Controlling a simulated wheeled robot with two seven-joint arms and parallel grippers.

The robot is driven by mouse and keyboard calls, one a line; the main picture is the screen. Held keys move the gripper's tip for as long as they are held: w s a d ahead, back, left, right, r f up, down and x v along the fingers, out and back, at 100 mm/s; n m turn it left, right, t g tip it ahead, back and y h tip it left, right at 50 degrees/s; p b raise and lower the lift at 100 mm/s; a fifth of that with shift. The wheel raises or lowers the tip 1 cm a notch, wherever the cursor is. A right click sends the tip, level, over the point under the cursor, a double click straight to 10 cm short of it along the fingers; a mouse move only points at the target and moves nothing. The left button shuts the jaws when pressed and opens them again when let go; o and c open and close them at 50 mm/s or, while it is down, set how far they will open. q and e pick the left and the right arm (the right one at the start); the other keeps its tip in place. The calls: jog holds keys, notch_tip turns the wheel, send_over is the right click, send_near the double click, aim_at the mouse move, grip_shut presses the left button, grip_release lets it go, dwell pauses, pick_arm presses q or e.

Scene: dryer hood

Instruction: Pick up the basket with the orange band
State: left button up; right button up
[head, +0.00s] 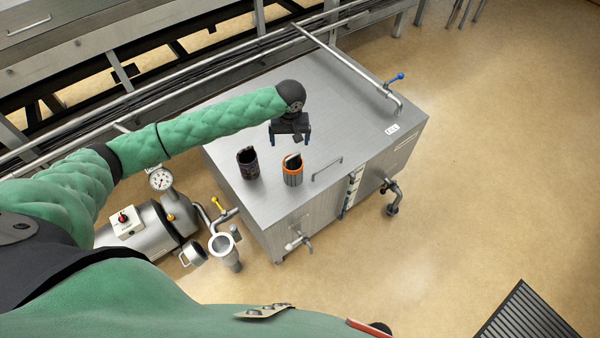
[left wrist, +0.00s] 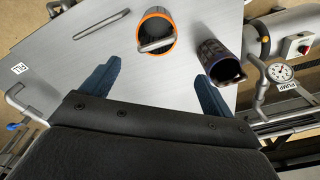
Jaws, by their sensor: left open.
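The basket with the orange band (head: 292,170) stands upright on the steel cabinet top, near its front edge. It is dark, with an orange rim, and a metal handle shows across its mouth in the left wrist view (left wrist: 157,30). A second dark basket (head: 248,164) without an orange band stands to its left; it also shows in the left wrist view (left wrist: 220,62). My left gripper (head: 290,139) is open and empty, behind and above the orange-banded basket. Its blue fingers (left wrist: 155,90) are apart, with the basket beyond them. My right gripper is not in view.
The steel cabinet (head: 330,110) has a flat top, a raised handle (head: 327,168) right of the baskets and a pipe with a blue valve (head: 393,78). A pump tank with a gauge (head: 161,179) stands at left. Floor at right is mostly clear, with a dark grate (head: 525,315).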

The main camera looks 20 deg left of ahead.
aim_at(292, 156)
pick_arm(q)
jog(key=shift+s+d+f+n, duration=0.1)
jog(key=shift+s+d+n, duration=0.1)
jog(key=shift+n, duration=0.8)
jog(key=shift+s+d+n+g+h, duration=0.2)
jog(key=shift+n+g+h, duration=0.1)
jog(key=shift+n, duration=1.6)
jog(key=shift+f+n, duration=0.1)
jog(key=shift+n, duration=0.3)
notch_tip(292, 156, down, 2)
jog(key=shift+f+p, duration=0.1)
jog(key=shift+p, duration=0.35)
jog(key=shift+f+p, duration=0.3)
jog(key=shift+f, duration=0.05)
notch_tip(292, 156, down, 3)
jog(key=shift+w+d+f+p, duration=0.1)
jog(key=shift+f+p, duration=0.1)
jog(key=shift+p, duration=0.8)
jog(key=shift+f, duration=0.65)
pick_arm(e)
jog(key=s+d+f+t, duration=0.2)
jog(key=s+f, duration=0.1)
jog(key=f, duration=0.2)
pick_arm(q)
jog(key=shift+c, duration=0.2)
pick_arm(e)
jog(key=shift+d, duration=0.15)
